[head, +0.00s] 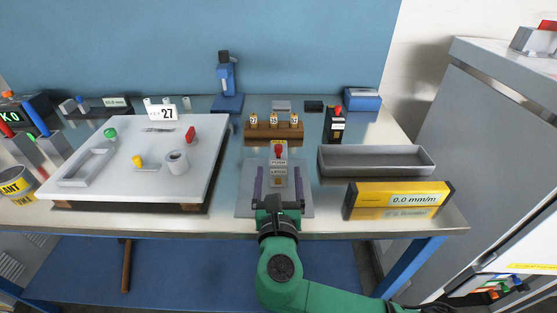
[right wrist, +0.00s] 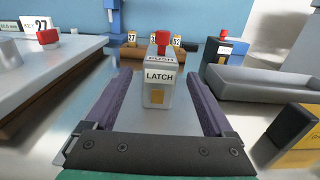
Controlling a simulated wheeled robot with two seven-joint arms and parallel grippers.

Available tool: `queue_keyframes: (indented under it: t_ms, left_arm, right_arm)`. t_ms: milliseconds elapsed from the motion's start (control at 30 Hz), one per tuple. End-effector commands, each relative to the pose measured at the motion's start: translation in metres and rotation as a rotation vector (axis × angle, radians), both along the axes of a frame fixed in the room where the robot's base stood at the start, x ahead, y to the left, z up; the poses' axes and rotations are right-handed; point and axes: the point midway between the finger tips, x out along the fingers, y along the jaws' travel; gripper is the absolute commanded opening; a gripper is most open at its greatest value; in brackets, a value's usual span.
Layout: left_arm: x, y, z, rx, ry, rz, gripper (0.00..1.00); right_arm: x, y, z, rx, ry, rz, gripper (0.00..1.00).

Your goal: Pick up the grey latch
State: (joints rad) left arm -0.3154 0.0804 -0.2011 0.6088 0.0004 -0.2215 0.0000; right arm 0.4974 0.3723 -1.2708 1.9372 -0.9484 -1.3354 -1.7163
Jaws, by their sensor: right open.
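The grey latch (head: 279,173) is a small upright block with a red knob on top and the words PUSH and LATCH on it. It stands on a grey plate (head: 296,205) at the middle front of the table. It also shows in the right wrist view (right wrist: 158,95), ahead and between the fingers. My right gripper (head: 278,183) comes from the front edge and is open, its two purple fingers on either side of the latch with gaps. Nothing is held in it. My left gripper is not in view.
A white board (head: 120,185) with small fittings stands at the left. A grey tray (head: 375,173) and a yellow level (head: 400,195) lie at the right. A wooden block (head: 262,139) with numbered tags is behind the latch. A black box (head: 334,128) stands behind right.

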Motion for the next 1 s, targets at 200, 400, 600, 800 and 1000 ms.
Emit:
queue_keyframes:
  t_ms: [200,400,600,800,1000]
  left_arm:
    - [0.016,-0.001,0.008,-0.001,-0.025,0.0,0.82]
    - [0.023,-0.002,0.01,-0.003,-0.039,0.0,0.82]
    - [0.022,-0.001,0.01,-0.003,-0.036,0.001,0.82]
    - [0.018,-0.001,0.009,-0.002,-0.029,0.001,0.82]
    - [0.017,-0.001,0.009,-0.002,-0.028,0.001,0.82]
  right_arm:
    - [0.033,0.0,0.004,-0.001,-0.002,-0.002,0.88]
    - [0.061,0.0,0.002,0.0,0.001,0.0,0.88]
    - [0.061,0.0,0.001,0.001,0.001,0.001,0.8]
    - [0.061,0.0,0.001,0.001,0.001,0.0,0.03]
    - [0.061,0.0,0.002,0.001,-0.001,0.0,0.0]
